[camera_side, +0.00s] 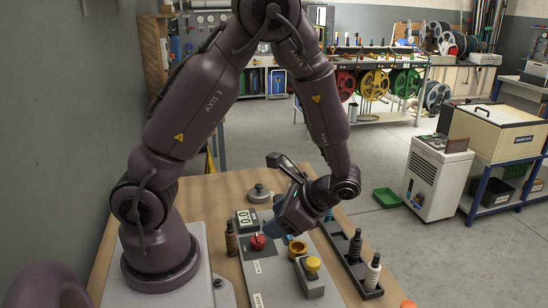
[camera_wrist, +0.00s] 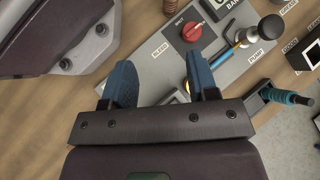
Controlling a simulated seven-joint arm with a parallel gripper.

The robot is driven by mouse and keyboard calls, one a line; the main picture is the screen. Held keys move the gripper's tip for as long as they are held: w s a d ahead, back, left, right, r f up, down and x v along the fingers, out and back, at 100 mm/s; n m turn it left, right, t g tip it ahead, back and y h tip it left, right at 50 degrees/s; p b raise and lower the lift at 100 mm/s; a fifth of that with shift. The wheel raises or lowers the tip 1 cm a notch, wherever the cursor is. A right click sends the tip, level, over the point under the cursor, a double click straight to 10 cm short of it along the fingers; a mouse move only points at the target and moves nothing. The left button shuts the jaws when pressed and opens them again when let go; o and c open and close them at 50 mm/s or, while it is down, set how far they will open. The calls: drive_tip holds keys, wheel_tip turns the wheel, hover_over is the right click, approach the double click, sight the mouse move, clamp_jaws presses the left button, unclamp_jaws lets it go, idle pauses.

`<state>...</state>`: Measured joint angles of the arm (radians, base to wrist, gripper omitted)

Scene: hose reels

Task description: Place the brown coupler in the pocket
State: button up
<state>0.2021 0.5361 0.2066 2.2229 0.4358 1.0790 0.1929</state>
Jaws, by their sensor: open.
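A brown upright piece (camera_side: 231,240), probably the brown coupler, stands at the left of the grey panel (camera_side: 270,276) in the side view. A brown ribbed piece (camera_wrist: 197,8) is cut off by the top edge of the wrist view; I cannot tell whether it is the same one. My gripper (camera_side: 272,230) hangs low over the panel, beside the red knob (camera_side: 257,242). In the wrist view its blue fingers (camera_wrist: 163,82) are apart with nothing between them. A dark, white-edged square (camera_wrist: 314,53) at the right may be a pocket; I cannot tell.
A black rack (camera_side: 341,260) holds upright bottles, one white-labelled (camera_side: 372,272). A round metal piece (camera_side: 259,193) lies behind. The wrist view shows a black pump knob (camera_wrist: 271,27).

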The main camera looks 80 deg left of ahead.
drive_tip(key=s+d+r+n+t+h, duration=0.1)
drive_tip(key=d+r+n+t+h, duration=0.2)
drive_tip(key=r+t, duration=0.3)
drive_tip(key=s+d+r+n+t+h, duration=0.1)
drive_tip(key=d+r+n+t+h, duration=0.2)
drive_tip(key=r, duration=1.1)
drive_tip(key=d+t, duration=0.1)
drive_tip(key=t, duration=0.2)
drive_tip(key=shift+s+d+t, duration=0.2)
drive_tip(key=shift+s+t, duration=0.05)
drive_tip(key=shift+t, duration=0.05)
drive_tip(key=shift+r, duration=0.1)
